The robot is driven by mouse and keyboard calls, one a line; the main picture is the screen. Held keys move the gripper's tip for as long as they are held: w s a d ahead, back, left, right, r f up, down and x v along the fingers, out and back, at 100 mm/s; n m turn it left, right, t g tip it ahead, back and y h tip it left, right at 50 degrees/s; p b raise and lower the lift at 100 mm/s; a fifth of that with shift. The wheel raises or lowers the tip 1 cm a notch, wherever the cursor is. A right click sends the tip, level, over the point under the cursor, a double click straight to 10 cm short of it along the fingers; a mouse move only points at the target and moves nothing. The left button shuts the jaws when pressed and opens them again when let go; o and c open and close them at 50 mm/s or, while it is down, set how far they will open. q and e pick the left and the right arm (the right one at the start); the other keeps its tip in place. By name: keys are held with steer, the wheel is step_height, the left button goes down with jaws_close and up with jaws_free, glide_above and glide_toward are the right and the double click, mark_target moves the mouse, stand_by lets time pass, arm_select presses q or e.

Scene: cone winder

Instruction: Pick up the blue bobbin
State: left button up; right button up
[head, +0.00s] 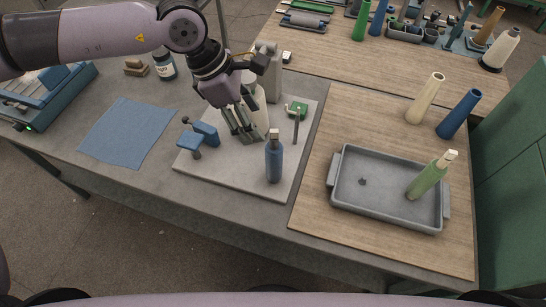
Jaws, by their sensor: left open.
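The blue bobbin (274,163) stands upright near the front of the pale base plate (235,182) of the cone winder; a light wooden tip shows at its top. My left gripper (243,132) points down over the plate, to the left of and behind the bobbin, apart from it in the picture. Its jaws are open. A cream cone (260,112) shows right beside the fingers and is partly hidden by them; I cannot tell whether they touch. My right gripper is out of view.
A blue clamp-like part (206,134) and a green-topped post (297,110) flank the gripper. A grey tray (385,208) holds a green bobbin (427,178). A cream cone (425,98) and a blue cone (459,114) stand behind it. A blue cloth (128,132) lies left.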

mark_target(275, 144)
arm_select(q)
steer(key=p+x, duration=0.1)
steer(key=x, duration=0.5)
steer(key=shift+d+p, duration=0.15)
steer(key=shift+p, duration=0.15)
steer(key=shift+w+d+f+p, duration=0.1)
steer(key=shift+d+f+p, duration=0.1)
steer(key=shift+p, duration=0.1)
steer(key=x, duration=0.1)
steer(key=p+x, duration=0.1)
steer(key=x, duration=0.1)
steer(key=p+x, duration=0.1)
steer(key=shift+w+d+f, duration=0.1)
steer(key=shift+w+d, duration=0.1)
steer(key=shift+w, duration=0.15)
steer(key=shift+f, duration=0.25)
steer(key=shift+c, duration=0.5)
steer(key=shift+r, duration=0.1)
steer(key=c, duration=0.9)
